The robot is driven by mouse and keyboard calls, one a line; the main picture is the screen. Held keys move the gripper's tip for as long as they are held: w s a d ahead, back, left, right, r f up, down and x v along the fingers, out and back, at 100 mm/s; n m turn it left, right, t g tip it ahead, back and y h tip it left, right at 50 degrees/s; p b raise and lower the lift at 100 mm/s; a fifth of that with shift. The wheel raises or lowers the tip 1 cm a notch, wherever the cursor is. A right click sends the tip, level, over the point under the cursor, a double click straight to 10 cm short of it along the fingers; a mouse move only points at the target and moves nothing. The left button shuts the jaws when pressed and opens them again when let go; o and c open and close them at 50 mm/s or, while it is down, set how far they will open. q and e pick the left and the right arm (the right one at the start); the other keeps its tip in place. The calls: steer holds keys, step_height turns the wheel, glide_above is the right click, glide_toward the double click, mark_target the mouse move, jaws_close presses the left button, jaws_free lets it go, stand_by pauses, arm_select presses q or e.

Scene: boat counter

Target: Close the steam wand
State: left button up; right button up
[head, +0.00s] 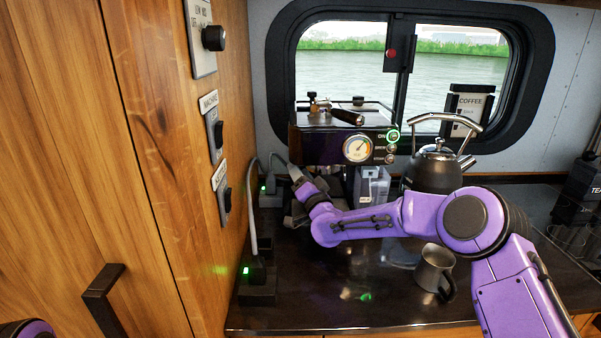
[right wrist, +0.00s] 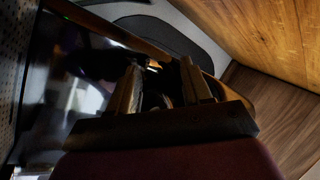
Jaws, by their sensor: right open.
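The coffee machine (head: 310,145) stands below the window, with a round gauge (head: 357,148) and a lit green ring by its ON label. My right arm reaches across the counter to the machine's left side. My right gripper (head: 297,212) is there, low beside the machine, small and dark in the head view. In the right wrist view my right gripper (right wrist: 162,74) shows two spread fingers with dark, blurred shapes between and beyond them. I cannot clearly tell the steam wand or its knob from the other dark parts. My left gripper is out of view.
A dark kettle (head: 433,170) stands right of the machine. A metal pitcher (head: 433,270) sits on the counter (head: 330,305) under my right arm. A wooden wall with switches (head: 215,135) is close on the left. Plugged cables (head: 252,215) run along it. The front counter is mostly clear.

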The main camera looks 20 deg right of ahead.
jaws_close()
steer(key=y+b, duration=0.1)
steer(key=n+y+b, duration=0.1)
steer(key=shift+d+n+y, duration=0.25)
steer(key=shift+n+y, duration=0.05)
jaws_free()
steer(key=shift+r, duration=0.1)
steer(key=shift+s, duration=0.1)
